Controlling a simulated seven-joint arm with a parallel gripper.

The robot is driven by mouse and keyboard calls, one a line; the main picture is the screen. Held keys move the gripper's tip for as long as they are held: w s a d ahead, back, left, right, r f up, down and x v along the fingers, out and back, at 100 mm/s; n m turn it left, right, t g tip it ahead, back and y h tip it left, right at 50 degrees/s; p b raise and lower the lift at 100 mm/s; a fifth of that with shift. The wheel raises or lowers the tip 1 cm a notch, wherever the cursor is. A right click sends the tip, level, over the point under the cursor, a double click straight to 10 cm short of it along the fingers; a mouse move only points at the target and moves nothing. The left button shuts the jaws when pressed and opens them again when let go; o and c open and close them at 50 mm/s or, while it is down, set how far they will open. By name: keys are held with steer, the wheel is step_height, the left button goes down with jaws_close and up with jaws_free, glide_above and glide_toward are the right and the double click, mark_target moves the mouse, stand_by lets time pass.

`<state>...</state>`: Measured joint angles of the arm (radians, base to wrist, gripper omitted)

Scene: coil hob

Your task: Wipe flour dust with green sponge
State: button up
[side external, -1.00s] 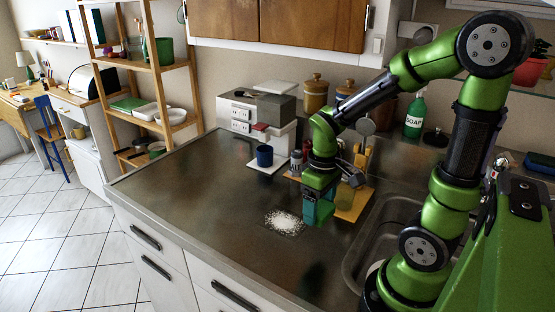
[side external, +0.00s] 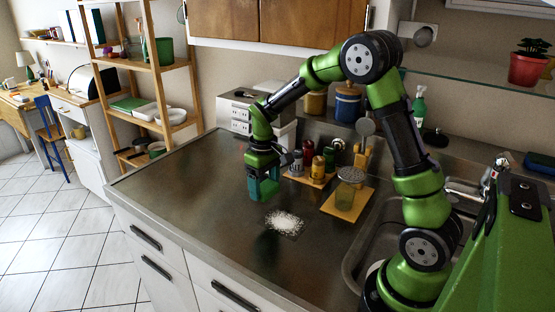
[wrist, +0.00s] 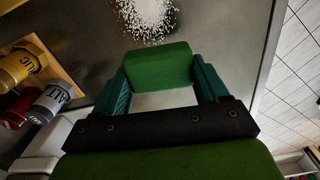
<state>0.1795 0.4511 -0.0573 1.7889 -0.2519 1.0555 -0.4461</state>
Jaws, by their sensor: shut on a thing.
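A patch of white flour dust (side external: 285,223) lies on the dark metal counter, and it also shows at the top of the wrist view (wrist: 148,16). My gripper (side external: 264,190) is behind and a little left of the flour in the side view. In the wrist view my gripper (wrist: 160,88) has its teal fingers on either side of the green sponge (wrist: 158,64) and is shut on it. The sponge is apart from the flour in the wrist view. In the side view the fingers mostly hide the sponge, and I cannot tell whether it touches the counter.
Spice jars (side external: 318,167) stand on a small board right of my gripper. A glass jar (side external: 350,180) stands on a wooden board (side external: 345,204). The sink (side external: 372,240) is at the right. The counter's left part (side external: 170,190) is clear.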

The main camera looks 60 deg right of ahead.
mark_target(267, 212)
steer(key=shift+f, duration=3.55)
steer(key=shift+s+f, duration=0.15)
steer(key=shift+f, duration=0.05)
steer(key=shift+c, duration=0.4)
steer(key=shift+s+f, duration=0.2)
steer(key=shift+s, duration=5.2)
steer(key=w, duration=0.3)
steer(key=shift+w+r, duration=0.15)
steer(key=shift+r, duration=0.1)
steer(key=shift+w+f, duration=0.2)
steer(key=shift+w, duration=3.6)
steer(key=shift+w+d, duration=0.1)
steer(key=shift+w, duration=0.15)
steer(key=shift+d+r, duration=0.1)
steer(key=shift+d, duration=0.35)
steer(key=shift+s+d, duration=0.15)
steer(key=shift+s, duration=5.55)
steer(key=w, duration=0.3)
steer(key=shift+w+r, duration=0.1)
steer(key=shift+w, duration=0.1)
steer(key=shift+w+f, duration=0.2)
steer(key=shift+w, duration=3.55)
steer(key=shift+w+r, duration=0.15)
steer(key=shift+w, duration=0.1)
steer(key=shift+r, duration=3.9)
steer(key=shift+s, duration=0.1)
